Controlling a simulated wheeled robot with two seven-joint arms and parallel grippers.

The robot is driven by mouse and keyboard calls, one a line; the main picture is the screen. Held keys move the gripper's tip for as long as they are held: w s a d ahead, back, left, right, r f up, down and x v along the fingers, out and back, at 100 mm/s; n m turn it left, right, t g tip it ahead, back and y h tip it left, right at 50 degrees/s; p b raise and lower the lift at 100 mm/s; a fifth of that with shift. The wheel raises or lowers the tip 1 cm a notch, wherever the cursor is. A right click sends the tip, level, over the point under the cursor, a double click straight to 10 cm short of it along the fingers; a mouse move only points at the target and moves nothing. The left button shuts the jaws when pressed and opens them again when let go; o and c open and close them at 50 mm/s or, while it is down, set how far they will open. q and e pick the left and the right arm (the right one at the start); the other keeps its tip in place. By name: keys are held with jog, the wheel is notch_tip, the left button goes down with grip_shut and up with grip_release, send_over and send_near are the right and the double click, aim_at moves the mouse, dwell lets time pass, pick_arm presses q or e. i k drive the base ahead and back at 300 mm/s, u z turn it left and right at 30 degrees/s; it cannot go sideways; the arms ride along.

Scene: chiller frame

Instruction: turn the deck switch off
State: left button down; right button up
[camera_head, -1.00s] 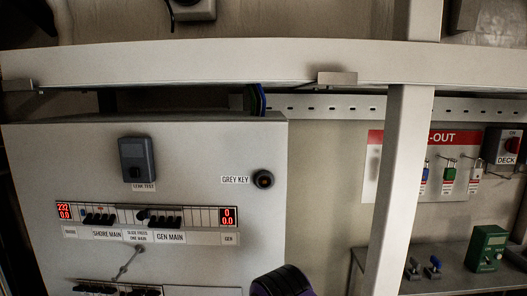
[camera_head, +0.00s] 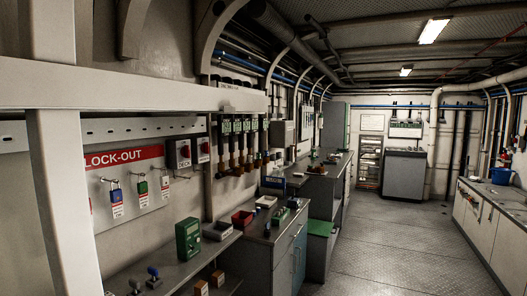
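Neither of my grippers is in view.
A pale post (camera_head: 65,200) and beam (camera_head: 120,92) stand in front at left. A bench with a green meter (camera_head: 188,238) runs below the switches. The floor (camera_head: 375,240) at right is clear.

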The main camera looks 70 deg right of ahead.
aim_at(186, 152)
jog(key=z, duration=1.3)
jog(key=k, duration=0.75)
jog(key=z, duration=0.05)
jog(key=i, duration=1)
jog(key=z, duration=0.75)
